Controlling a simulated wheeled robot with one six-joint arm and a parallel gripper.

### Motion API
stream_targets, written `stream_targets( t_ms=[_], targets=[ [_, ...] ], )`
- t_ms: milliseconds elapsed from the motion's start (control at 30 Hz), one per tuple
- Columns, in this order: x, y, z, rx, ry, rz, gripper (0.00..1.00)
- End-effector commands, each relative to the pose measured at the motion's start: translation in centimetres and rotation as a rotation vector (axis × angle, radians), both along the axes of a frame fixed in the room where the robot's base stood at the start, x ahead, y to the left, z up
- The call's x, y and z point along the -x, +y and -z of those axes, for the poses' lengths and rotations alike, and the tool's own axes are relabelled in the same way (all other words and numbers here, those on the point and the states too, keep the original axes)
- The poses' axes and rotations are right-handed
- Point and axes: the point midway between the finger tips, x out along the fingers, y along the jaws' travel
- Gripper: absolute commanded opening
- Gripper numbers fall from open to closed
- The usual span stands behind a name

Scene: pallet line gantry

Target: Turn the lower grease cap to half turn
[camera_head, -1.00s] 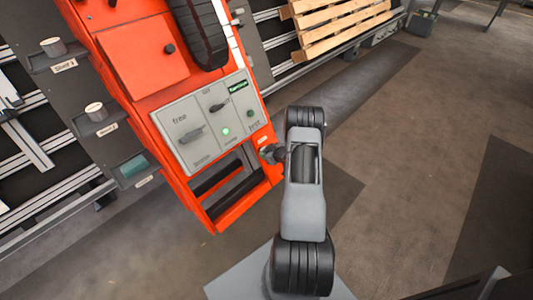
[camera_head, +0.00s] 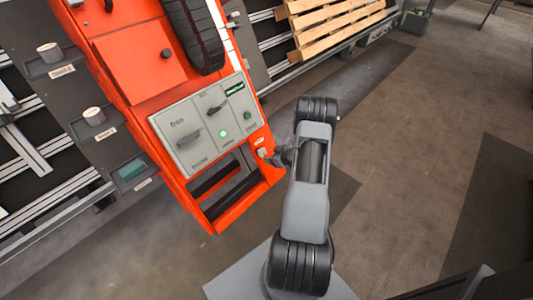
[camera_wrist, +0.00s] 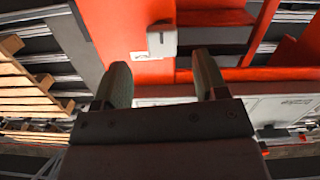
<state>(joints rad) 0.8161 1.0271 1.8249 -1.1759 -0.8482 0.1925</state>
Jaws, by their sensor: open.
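In the wrist view my gripper (camera_wrist: 163,72) is open and empty, its two fingers apart. Just beyond the fingertips, a small light-grey block (camera_wrist: 162,41) with a short upright mark or tab sits on the orange frame. It lies roughly between the fingers and seems not to be touched. A small pale fitting (camera_head: 263,152) shows at the orange frame's right edge in the head view, beside my dark wrist. I cannot tell for sure whether either is the lower grease cap. My fingers are hard to make out in the head view.
The orange machine (camera_head: 130,60) carries a grey switch panel (camera_head: 205,122) with a lit green lamp. A wooden pallet (camera_head: 335,22) lies on rails at the back. The floor at right is clear.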

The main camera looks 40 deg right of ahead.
Motion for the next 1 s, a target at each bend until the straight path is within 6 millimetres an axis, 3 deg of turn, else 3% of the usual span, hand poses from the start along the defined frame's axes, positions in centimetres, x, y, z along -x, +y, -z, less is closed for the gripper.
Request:
stream_targets(
  t_ms=[200, 400, 1000],
  targets=[
    [3.4, -0.6, -2.4, -0.001, 0.0, 0.003, 0.66],
    [5.1, -0.9, -3.5, 0.0, -0.001, 0.001, 0.66],
    [5.7, -1.0, -3.8, 0.001, 0.0, -0.001, 0.66]
  ],
)
